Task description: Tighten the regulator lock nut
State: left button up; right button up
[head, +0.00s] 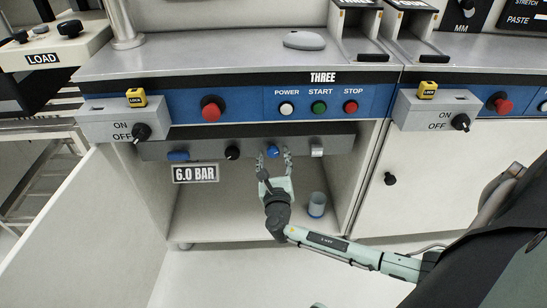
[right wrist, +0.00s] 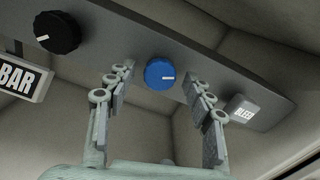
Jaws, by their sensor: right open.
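A grey strip under the bench edge carries a row of controls. I cannot tell which part is the lock nut. My right gripper (head: 273,157) is open, with one finger on each side of the blue knob. In the right wrist view the fingers (right wrist: 160,82) look apart from the knob, with nothing between them but it. My left gripper is not in view.
A grey BLEED part (right wrist: 243,108) is close to the right finger. A blue-grey cup (head: 317,205) stands in the open cabinet. The cabinet door (head: 105,230) stands open left.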

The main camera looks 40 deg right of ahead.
jog(key=shift+c, duration=0.2)
jog(key=c, duration=1.1)
